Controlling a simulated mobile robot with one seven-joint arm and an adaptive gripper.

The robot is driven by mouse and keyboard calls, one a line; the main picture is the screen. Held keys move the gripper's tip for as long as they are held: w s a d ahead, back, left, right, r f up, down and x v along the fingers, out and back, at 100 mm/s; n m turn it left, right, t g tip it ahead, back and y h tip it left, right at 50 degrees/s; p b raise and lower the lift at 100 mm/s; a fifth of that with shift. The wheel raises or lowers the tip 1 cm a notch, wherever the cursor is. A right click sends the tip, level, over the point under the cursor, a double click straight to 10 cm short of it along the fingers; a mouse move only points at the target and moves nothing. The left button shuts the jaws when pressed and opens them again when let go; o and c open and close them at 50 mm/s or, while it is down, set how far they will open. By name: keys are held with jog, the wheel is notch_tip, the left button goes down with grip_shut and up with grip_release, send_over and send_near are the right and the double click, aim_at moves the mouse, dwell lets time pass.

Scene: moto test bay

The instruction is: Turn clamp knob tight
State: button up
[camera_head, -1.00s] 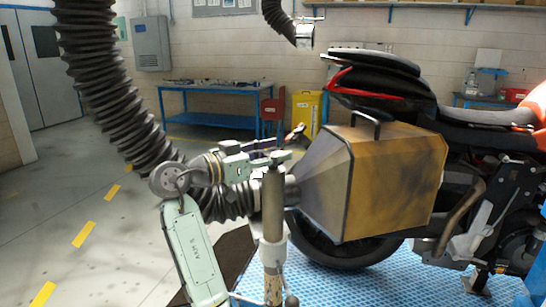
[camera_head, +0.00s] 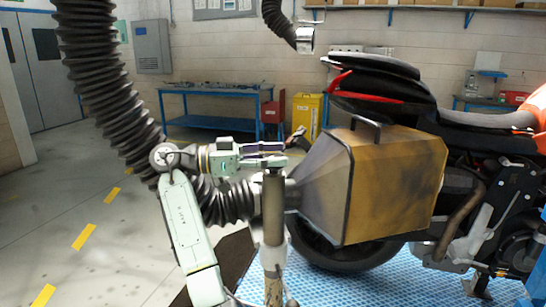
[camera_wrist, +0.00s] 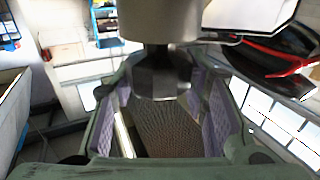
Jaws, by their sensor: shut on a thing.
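The clamp knob (camera_wrist: 160,73) is dark and faceted, on a short neck at the end of a grey cylinder (camera_wrist: 160,22). In the wrist view it sits between the far ends of my gripper's two purple-padded fingers (camera_wrist: 160,92). My gripper (camera_head: 273,155) is shut on it, with the exact contact hard to see. In the head view the gripper lies nearly level at the top of the upright grey post (camera_head: 273,210). The knob is mostly hidden there by the fingers and post top.
An exhaust hood (camera_head: 395,185) stands right behind the post, beside the motorcycle (camera_head: 385,85). A ribbed black hose (camera_head: 100,80) hangs at the left. A blue workbench (camera_head: 215,90) and yellow cabinet (camera_head: 308,115) stand behind. The floor at left is open.

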jog(key=shift+d+f, duration=0.1)
jog(key=shift+f, duration=0.05)
jog(key=o, duration=1.2)
jog(key=s+a, duration=0.1)
jog(key=a, duration=1.1)
jog(key=shift+s, duration=0.2)
